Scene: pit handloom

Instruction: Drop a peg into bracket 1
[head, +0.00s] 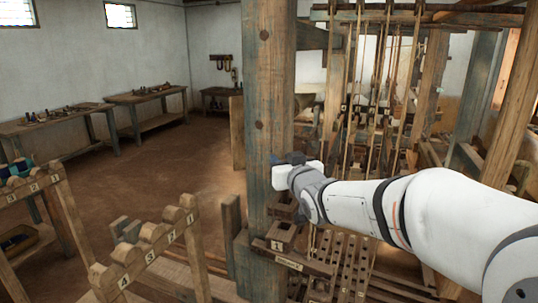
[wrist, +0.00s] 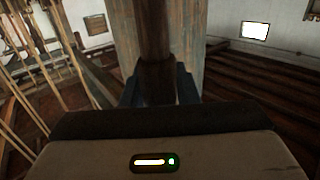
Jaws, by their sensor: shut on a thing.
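Bracket 1 (head: 283,243) is a wooden block with a square hole and a "1" label, fixed to the big wooden post (head: 268,90) in the head view. My gripper (head: 287,159) is beside the post, above the bracket. In the wrist view my gripper (wrist: 159,88) is shut on a dark brown peg (wrist: 155,50), which stands between the two fingers in front of the post (wrist: 190,40). The peg's lower end is hidden behind the gripper body. In the head view I cannot make out the peg clearly.
Warp cords (head: 375,85) and the loom frame stand right of the post. A treadle-like slatted part (head: 345,265) lies below my arm. A numbered rack (head: 150,250) stands at front left. Benches (head: 60,120) line the left wall; the floor between is clear.

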